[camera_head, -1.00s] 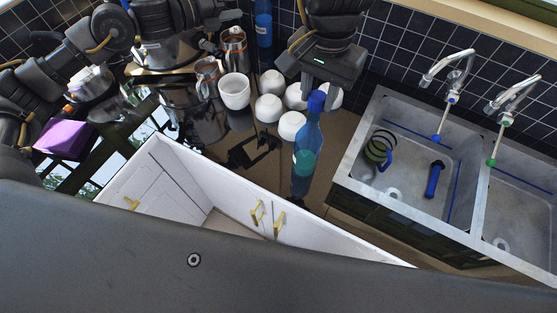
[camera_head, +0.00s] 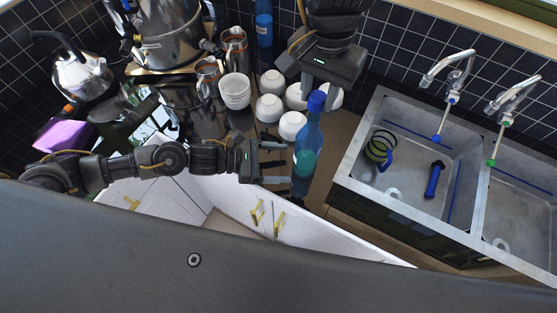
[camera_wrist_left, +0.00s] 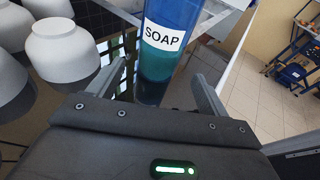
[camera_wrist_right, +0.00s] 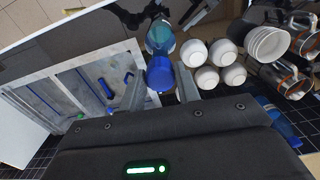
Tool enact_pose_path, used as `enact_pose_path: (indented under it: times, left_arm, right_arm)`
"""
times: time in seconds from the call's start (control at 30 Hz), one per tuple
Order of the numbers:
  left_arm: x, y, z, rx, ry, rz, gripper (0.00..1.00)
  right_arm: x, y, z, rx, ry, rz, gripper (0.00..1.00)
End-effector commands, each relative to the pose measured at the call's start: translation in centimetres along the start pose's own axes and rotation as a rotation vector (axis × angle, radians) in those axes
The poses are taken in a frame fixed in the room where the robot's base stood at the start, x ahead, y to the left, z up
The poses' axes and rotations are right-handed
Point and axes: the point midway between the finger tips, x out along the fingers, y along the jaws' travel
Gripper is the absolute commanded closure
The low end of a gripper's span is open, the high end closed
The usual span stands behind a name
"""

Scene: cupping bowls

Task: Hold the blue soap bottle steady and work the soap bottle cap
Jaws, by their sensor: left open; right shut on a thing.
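The blue soap bottle (camera_head: 308,140) stands upright on the counter beside the sink, with a dark blue cap (camera_head: 316,101) on top. Its SOAP label (camera_wrist_left: 163,36) faces the left wrist camera. My right gripper (camera_head: 319,90) reaches down from above and is shut on the cap; the cap also shows between its fingers in the right wrist view (camera_wrist_right: 160,74). My left gripper (camera_head: 284,163) is open at the bottle's left side at mid-height, its fingers pointing toward the body. In the left wrist view the bottle stands between and just ahead of the fingers.
Several white bowls (camera_head: 270,107) stand upside down just behind and left of the bottle. A stack of white cups (camera_head: 235,91) and metal jugs (camera_head: 233,48) are farther left. The sink (camera_head: 410,150) is at right. A white cabinet (camera_head: 235,195) lies in front, below.

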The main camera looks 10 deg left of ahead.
Motion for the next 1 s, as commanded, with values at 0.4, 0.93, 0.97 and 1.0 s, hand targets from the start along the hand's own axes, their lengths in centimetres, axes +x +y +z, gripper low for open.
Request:
enact_pose_path:
  times: [0.4,0.93,0.97,1.0]
  left_arm:
    - [3.5,0.0,0.1,-0.001,-0.001,0.000,0.22]
    - [7.0,0.1,0.0,-0.001,0.001,0.002,0.30]
    - [7.0,0.1,0.0,-0.001,0.001,0.002,0.34]
    - [7.0,0.1,0.0,-0.001,0.001,0.002,0.39]
  right_arm:
    - [0.0,0.0,0.0,0.000,0.000,0.000,0.94]
    - [0.0,0.0,0.0,0.000,0.000,0.000,0.94]
    - [0.0,0.0,0.0,0.000,0.000,0.000,0.94]
    - [0.0,0.0,0.0,0.000,0.000,0.000,0.94]
